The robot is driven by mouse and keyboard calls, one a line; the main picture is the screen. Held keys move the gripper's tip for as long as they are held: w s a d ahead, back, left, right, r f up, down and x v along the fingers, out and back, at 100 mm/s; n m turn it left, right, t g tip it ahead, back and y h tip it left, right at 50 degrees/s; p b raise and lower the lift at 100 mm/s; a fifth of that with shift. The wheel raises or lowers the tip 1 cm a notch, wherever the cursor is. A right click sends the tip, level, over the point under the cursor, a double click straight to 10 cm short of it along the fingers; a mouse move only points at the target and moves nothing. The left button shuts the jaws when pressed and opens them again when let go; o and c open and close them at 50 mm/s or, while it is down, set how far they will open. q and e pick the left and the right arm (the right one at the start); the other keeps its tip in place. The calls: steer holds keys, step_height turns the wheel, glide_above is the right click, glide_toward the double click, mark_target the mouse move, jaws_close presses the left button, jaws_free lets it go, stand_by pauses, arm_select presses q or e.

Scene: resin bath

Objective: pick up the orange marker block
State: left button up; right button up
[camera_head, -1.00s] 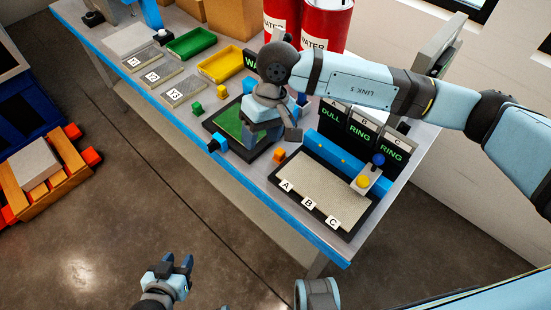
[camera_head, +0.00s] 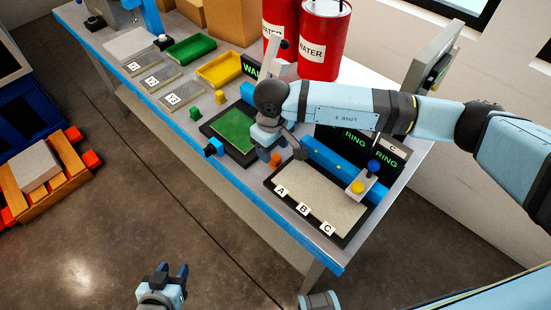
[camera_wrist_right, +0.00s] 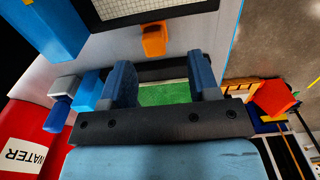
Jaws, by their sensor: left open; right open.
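The orange marker block (camera_head: 275,159) sits on the table between the green-bottomed tray and the A-B-C tray. In the right wrist view the orange block (camera_wrist_right: 154,40) lies just beyond the fingertips, between them and apart from both. My right gripper (camera_wrist_right: 163,82) is open and empty. In the head view my right arm's wrist hangs just above and behind the block, and its fingers are mostly hidden. My left gripper (camera_head: 174,272) is open and empty, over the floor away from the table.
The green-bottomed tray (camera_head: 207,132) and the A-B-C tray (camera_head: 265,184) flank the block. A yellow block (camera_head: 220,96) and a green block (camera_head: 197,113) stand further left. Red water drums (camera_head: 322,40) stand behind. A blue bar (camera_head: 333,163) edges the A-B-C tray.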

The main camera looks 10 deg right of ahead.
mark_target(275, 156)
steer(key=f, duration=0.4)
steer(key=shift+w+d+f+p, duration=0.15)
steer(key=shift+d+f+p, duration=0.1)
steer(key=shift+p, duration=0.1)
steer(key=shift+c, duration=0.2)
steer(key=c, duration=0.9)
steer(key=shift+c, duration=0.3)
steer(key=shift+r, duration=0.15)
